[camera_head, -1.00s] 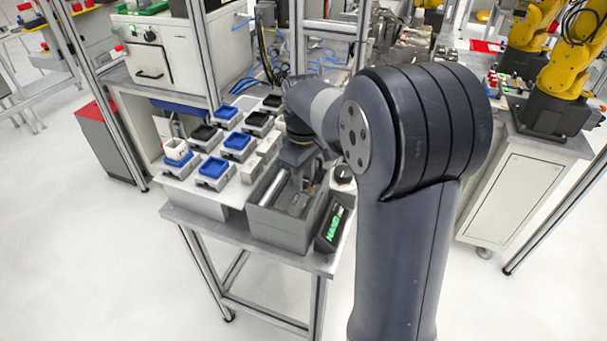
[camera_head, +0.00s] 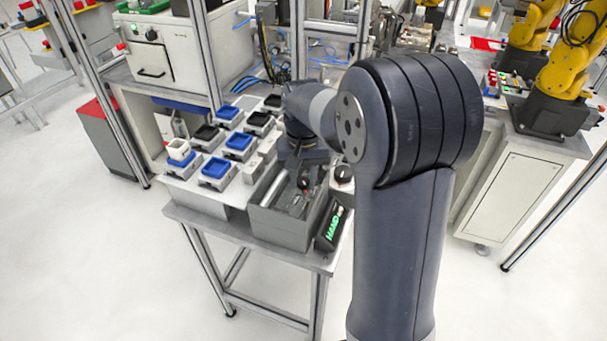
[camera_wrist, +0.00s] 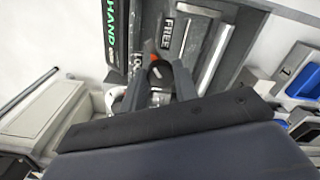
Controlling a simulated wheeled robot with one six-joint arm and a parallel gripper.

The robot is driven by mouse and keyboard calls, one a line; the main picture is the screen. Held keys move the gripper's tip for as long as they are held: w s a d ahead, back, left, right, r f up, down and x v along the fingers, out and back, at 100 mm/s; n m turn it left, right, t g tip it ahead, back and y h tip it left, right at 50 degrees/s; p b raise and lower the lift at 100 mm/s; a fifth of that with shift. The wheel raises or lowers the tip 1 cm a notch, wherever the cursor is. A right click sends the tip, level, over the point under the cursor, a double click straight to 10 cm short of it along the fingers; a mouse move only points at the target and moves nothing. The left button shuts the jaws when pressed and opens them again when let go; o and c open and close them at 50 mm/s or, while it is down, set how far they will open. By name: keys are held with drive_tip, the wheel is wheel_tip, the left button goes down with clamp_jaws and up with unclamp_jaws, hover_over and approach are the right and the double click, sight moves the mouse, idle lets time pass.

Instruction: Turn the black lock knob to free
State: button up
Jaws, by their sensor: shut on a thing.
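The black lock knob (camera_wrist: 159,73) is between the two fingers of my gripper (camera_wrist: 158,84) in the wrist view, and they are shut on it. An orange mark shows at its upper left edge. The white FREE label (camera_wrist: 167,37) is above the knob; a LOCK label (camera_wrist: 137,62), partly covered, is to its left. The mark lies between the two labels, near LOCK. The knob sits on a grey box (camera_head: 283,231). In the head view my gripper (camera_head: 304,176) is down over this box, and my arm hides part of the scene.
A panel with green HAND lettering (camera_head: 331,227) stands beside the box. A second round dial (camera_head: 342,174) on a white base is close to the right of my gripper. Several blue and black trays (camera_head: 237,142) fill the table's left side.

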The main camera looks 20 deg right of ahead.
sight(302, 182)
drive_tip(key=m, duration=0.3)
drive_tip(key=shift+m, duration=0.3)
drive_tip(key=shift+w+a+m+p, duration=0.1)
drive_tip(key=shift+m+p, duration=0.35)
drive_tip(key=shift+m, duration=1.45)
drive_tip(key=o, duration=1)
drive_tip(key=shift+c, duration=0.2)
wheel_tip(302, 182, up, 11)
drive_tip(key=shift+b, duration=0.4)
drive_tip(key=shift+f, duration=0.2)
